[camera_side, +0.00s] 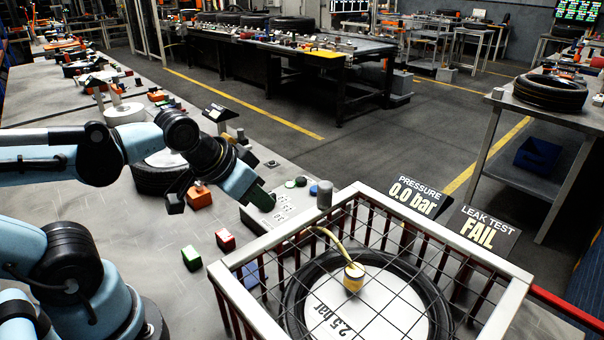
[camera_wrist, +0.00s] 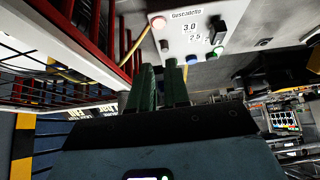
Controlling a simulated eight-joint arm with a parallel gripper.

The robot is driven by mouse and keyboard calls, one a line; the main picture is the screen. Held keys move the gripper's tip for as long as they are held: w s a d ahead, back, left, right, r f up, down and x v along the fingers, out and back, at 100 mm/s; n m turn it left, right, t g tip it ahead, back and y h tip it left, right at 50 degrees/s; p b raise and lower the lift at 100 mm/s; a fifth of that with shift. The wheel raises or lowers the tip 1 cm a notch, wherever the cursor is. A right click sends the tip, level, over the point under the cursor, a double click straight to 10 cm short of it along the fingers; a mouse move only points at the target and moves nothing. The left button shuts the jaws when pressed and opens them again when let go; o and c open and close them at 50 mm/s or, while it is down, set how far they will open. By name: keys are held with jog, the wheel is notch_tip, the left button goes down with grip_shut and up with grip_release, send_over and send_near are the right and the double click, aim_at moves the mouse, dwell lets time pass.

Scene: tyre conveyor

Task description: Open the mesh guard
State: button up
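The mesh guard (camera_side: 270,241) is a grey-framed cage with dark red bars and a wire grid on top. It stands at lower right in the side view, with its top lying closed over a black tyre (camera_side: 298,300). Its red bars (camera_wrist: 95,27) also show at upper left in the wrist view. My gripper (camera_side: 260,197) is above the bench, left of the guard and apart from it. Its green fingers (camera_wrist: 160,88) point towards the button panel, with a narrow empty gap between them. The tips' exact distance from the panel is unclear.
The button panel (camera_wrist: 205,38) has several coloured buttons. A yellow hose (camera_side: 326,236) runs to a yellow cap on the tyre's white disc. Signs read 0.0 bar (camera_side: 413,196) and FAIL (camera_side: 480,232). Red (camera_side: 225,240) and green (camera_side: 191,257) blocks lie left of the guard.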

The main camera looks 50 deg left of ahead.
jog(key=o, duration=0.6)
jog(key=shift+n+g, duration=0.4)
jog(key=shift+g, duration=0.5)
jog(key=w+r, duration=0.1)
jog(key=w+d+r, duration=0.1)
jog(key=r, duration=0.1)
jog(key=w+r, duration=0.1)
jog(key=shift+d+r, duration=0.35)
jog(key=shift+r, duration=0.05)
jog(key=shift+o, duration=0.2)
jog(key=n+g, duration=0.2)
jog(key=g, duration=0.3)
send_near(325, 184)
jog(key=shift+w+f, duration=0.1)
jog(key=shift+f, duration=5.25)
jog(key=shift+c, duration=0.4)
grip_shut()
